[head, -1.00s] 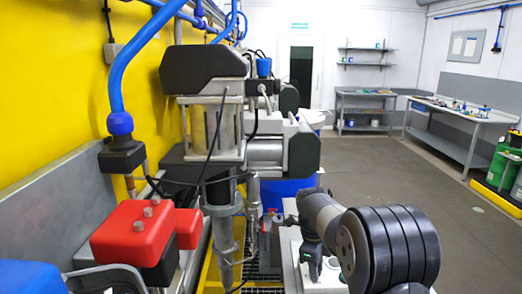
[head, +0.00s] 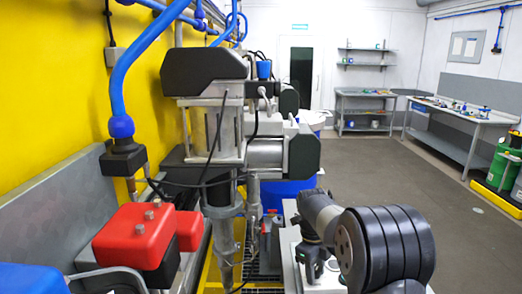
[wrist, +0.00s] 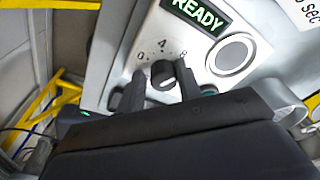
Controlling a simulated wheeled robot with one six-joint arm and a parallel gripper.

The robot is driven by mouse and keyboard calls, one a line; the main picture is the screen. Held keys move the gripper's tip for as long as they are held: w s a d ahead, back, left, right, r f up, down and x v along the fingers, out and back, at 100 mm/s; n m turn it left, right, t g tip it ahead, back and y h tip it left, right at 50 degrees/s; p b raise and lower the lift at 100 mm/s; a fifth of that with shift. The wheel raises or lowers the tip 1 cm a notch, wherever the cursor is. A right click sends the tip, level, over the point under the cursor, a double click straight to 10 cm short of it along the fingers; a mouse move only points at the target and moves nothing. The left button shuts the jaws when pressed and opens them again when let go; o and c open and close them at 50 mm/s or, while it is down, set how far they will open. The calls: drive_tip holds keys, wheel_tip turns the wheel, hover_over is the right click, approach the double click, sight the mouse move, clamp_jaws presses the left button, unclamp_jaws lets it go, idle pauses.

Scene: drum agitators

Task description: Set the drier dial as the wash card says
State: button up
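The drier dial is a small dark knob (wrist: 163,73) with a pale mark on its face, on a light metal panel with a printed scale of 0, 4 and 8. In the wrist view the knob sits between the two dark fingers of my gripper (wrist: 156,92). The fingers are open, with a visible gap to the knob on the left and a smaller one on the right. The exact dial setting is hard to read. In the head view my gripper (head: 314,264) is low over the pale panel. A white card edge (wrist: 304,14) reading "0 sec" is cut off.
A green READY display (wrist: 196,14) and a round pale button (wrist: 231,54) sit close by the dial on the panel. Agitator machinery (head: 215,130) and a red unit (head: 135,234) stand at the left. The floor (head: 400,170) to the right is clear.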

sight(317, 271)
wheel_tip(317, 271, up, 4)
drive_tip(key=p, duration=0.3)
drive_tip(key=shift+r, duration=0.95)
drive_tip(key=shift+f, duration=0.1)
wheel_tip(317, 271, down, 6)
drive_tip(key=b, duration=0.3)
drive_tip(key=shift+f+b, duration=0.2)
drive_tip(key=shift+b, duration=0.2)
drive_tip(key=shift+r+n, duration=0.25)
drive_tip(key=shift+n, duration=1.15)
